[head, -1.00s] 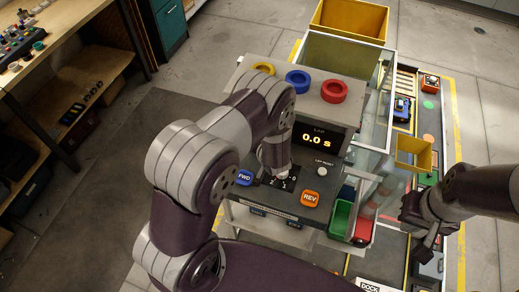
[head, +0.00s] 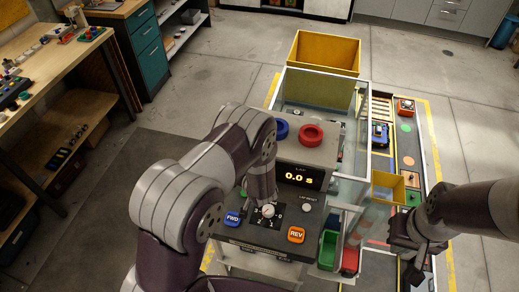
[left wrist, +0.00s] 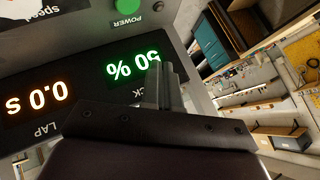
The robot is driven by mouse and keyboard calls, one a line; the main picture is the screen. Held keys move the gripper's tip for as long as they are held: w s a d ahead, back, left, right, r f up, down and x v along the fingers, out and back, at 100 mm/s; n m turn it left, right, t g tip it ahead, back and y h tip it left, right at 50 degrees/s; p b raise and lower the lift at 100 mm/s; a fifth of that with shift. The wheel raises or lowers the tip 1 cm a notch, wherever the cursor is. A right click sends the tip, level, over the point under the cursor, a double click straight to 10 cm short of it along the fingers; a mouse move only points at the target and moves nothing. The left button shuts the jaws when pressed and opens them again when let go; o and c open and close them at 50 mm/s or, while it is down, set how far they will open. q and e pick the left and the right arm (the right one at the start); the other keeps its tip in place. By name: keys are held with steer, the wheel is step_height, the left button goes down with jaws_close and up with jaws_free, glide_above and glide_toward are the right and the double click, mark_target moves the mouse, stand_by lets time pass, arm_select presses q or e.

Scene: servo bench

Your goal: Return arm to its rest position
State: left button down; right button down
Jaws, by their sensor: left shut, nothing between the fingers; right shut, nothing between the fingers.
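My left arm reaches across the control panel (head: 300,222) in the head view. Its gripper is largely hidden there, behind the wrist above the white knob (head: 268,211). In the left wrist view the left gripper (left wrist: 156,75) has its fingers together, with nothing between them, in front of the display panel (left wrist: 60,90). That panel appears upside down, with an orange 0.0 s and a green 50 %. My right gripper (head: 410,262) is shut and empty, pointing down at the right, beside the bench and apart from it.
Blue FWD (head: 233,218) and orange REV (head: 296,235) buttons flank the knob. Clear panels and a yellow bin (head: 325,52) stand behind. Green (head: 328,250) and red bins are at right. Floor at left is open.

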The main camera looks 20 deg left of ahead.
arm_select(q)
steer(key=s+d+f+g+h, duration=0.1)
steer(key=s+d+f+n+h, duration=0.1)
steer(key=s+d, duration=0.1)
steer(key=shift+s+d+f+g, duration=0.1)
steer(key=shift+s+f+g, duration=0.2)
steer(key=shift+f+g, duration=0.1)
steer(key=s+d+g+h+b, duration=0.1)
steer(key=s+d+g+h, duration=0.1)
steer(key=s+d, duration=0.1)
steer(key=shift+s+d+r+h+b, duration=0.1)
steer(key=shift+d+h+b, duration=0.1)
steer(key=shift+h+b, duration=0.15)
steer(key=s+a+r+g+b, duration=0.1)
steer(key=s+r+b, duration=0.3)
steer(key=s+b, duration=0.2)
steer(key=s+a+r+g+h+b, duration=0.1)
steer(key=s+r+b, duration=0.3)
steer(key=s+b, duration=0.1)
steer(key=shift+s+g+b, duration=0.3)
steer(key=shift+s+b, duration=0.1)
steer(key=shift+s, duration=0.4)
steer(key=shift+w, duration=0.1)
